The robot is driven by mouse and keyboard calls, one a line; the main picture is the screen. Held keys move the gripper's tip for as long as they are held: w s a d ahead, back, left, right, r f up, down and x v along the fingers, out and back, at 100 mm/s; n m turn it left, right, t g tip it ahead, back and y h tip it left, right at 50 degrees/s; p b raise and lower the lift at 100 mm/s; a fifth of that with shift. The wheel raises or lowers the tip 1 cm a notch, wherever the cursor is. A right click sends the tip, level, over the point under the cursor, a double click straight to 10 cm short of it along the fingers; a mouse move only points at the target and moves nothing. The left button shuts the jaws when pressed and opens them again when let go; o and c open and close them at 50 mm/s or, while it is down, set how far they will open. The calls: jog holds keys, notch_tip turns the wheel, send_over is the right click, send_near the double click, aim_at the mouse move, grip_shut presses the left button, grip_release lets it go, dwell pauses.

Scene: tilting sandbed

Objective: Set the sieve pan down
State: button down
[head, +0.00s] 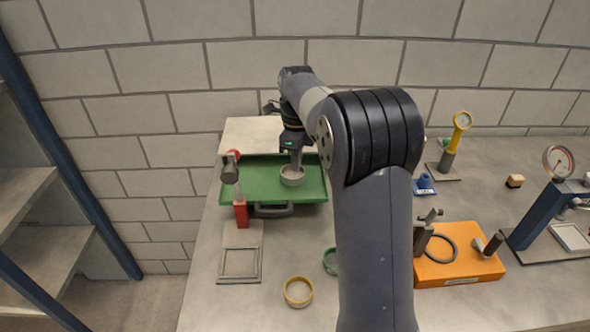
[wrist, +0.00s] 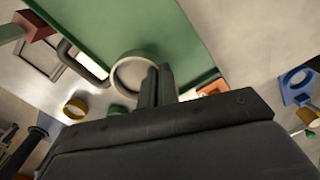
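The sieve pan (head: 292,179) is a small round light-grey pan, seen over the green tray (head: 245,184) near its right half. It also shows in the wrist view (wrist: 122,82), left of the fingers. My gripper (head: 296,164) points down at the pan, and in the wrist view its two dark fingers (wrist: 157,84) are close together at the pan's right wall. It looks shut on that wall. I cannot tell whether the pan's underside touches the tray floor; the fingertips are partly hidden by the pan.
A red post with a dark clamp (head: 240,213) stands at the tray's front left. A grey square frame (head: 239,264), a yellow ring (head: 298,291) and a green ring (head: 330,261) lie in front. An orange base (head: 460,262) is at right. The tray's left half is clear.

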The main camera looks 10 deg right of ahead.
jog(key=shift+f, duration=1.6)
jog(key=shift+f, duration=0.15)
jog(key=c, duration=1.7)
grip_release()
jog(key=shift+r, duration=3.9)
